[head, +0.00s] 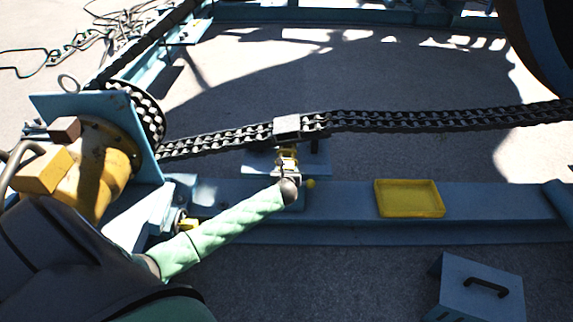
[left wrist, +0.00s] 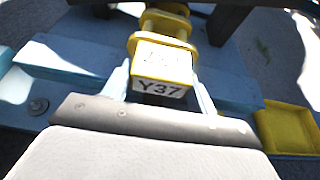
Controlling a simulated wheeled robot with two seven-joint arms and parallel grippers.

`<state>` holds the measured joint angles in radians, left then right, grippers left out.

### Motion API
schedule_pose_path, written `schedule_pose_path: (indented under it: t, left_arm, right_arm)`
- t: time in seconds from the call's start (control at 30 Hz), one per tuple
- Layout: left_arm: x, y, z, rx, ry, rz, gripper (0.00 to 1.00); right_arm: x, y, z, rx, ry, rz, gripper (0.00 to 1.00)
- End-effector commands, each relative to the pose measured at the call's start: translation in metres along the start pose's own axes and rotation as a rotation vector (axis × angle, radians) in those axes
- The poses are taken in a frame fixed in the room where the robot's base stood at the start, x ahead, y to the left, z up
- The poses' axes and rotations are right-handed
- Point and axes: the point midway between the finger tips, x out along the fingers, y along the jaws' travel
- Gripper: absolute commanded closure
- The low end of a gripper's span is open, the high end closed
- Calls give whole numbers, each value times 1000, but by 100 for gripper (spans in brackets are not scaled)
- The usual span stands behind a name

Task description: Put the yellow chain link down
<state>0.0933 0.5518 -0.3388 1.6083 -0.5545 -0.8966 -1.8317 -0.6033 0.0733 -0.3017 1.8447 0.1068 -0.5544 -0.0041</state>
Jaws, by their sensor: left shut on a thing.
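The yellow chain link (head: 287,155) is small in the head view, just below the dark chain. In the left wrist view the yellow link (left wrist: 161,62) shows a white label reading "Y37". My left gripper (head: 288,172) is shut on it; in the left wrist view one finger lies on each side of the link. The link's far end is close to a dark part at the top of that view; whether they touch I cannot tell. My right gripper is not in view.
A yellow tray (head: 410,212) lies on the blue beam (head: 345,200), right of my left gripper. A dark double chain (head: 420,121) runs across behind, with a grey block (head: 287,125) on it. A sprocket and yellow motor (head: 112,150) stand left. A blue-grey box (head: 475,290) is front right.

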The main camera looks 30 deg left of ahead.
Motion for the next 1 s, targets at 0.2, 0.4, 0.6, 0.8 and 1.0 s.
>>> schedule_pose_path:
  t: [0.2,0.4,0.6,0.8,1.0]
  left_arm:
    - [10,0,6,-1,-2,0,78]
    - [34,0,16,-1,-3,2,78]
    - [47,-1,14,-2,0,0,78]
    - [47,0,15,-1,-2,0,78]
    - [49,0,11,0,-1,0,78]
  right_arm:
    - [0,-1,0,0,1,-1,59]
    - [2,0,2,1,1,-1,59]
    - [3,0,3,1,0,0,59]
    - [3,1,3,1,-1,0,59]
    - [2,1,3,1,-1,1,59]
